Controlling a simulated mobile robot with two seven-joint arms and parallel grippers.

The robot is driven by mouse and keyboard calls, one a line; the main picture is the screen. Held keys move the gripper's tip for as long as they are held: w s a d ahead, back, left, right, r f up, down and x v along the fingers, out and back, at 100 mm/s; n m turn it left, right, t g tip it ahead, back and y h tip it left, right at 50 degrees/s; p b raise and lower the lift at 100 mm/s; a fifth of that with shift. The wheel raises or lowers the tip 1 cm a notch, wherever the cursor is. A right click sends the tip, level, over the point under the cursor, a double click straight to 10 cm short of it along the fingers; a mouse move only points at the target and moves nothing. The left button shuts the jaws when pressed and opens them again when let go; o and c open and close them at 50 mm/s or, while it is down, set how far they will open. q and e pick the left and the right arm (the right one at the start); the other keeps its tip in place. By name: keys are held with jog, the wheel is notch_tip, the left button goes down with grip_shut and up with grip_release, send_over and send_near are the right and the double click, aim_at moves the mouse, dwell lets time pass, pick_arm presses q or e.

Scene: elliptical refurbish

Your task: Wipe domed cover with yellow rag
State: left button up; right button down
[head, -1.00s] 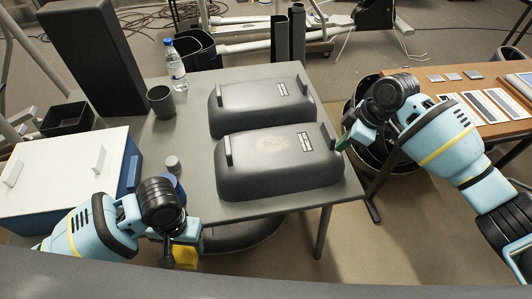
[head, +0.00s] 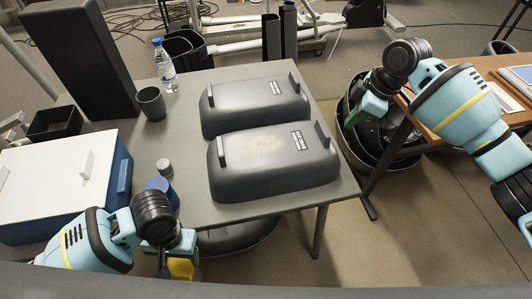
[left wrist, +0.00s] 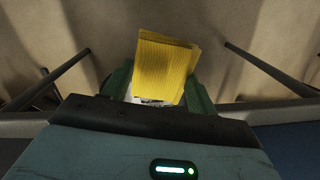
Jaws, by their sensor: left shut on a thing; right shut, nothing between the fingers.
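Two dark grey domed covers lie on the grey table. The near domed cover (head: 270,180) has a dull brownish smudge on its top; the far domed cover (head: 255,107) shows no clear smudge. The yellow rag (head: 181,267) is in my left gripper (head: 176,252), below and left of the near cover, off the table's front edge. The rag also shows between the green fingers in the left wrist view (left wrist: 165,68). My right gripper (head: 362,110) is shut and empty, to the right of the table, apart from the covers.
A water bottle (head: 164,66), a grey cup (head: 151,104) and a small blue container (head: 162,190) stand at the table's left side. A blue-and-white cooler (head: 75,180) is at the left. A wooden table (head: 460,101) stands at the right.

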aim_at(335, 152)
pick_arm(q)
jog(key=shift+s+f+g+b, duration=0.1)
jog(key=shift+s+f+b, duration=0.2)
jog(key=shift+f, duration=0.3)
jog(key=shift+s+f+g+b, duration=0.1)
jog(key=shift+s+f+b, duration=0.15)
jog(key=shift+f, duration=0.4)
jog(key=shift+s+f+g+b, duration=0.1)
jog(key=shift+s+f+b, duration=0.1)
jog(key=shift+f+b, duration=0.3)
pick_arm(e)
jog(key=shift+f, duration=1.7)
pick_arm(q)
jog(key=shift+s+f, duration=0.25)
jog(key=shift+f, duration=0.5)
pick_arm(e)
jog(key=shift+f, duration=3)
pick_arm(q)
jog(key=shift+r, duration=0.15)
pick_arm(e)
jog(key=shift+r, duration=0.15)
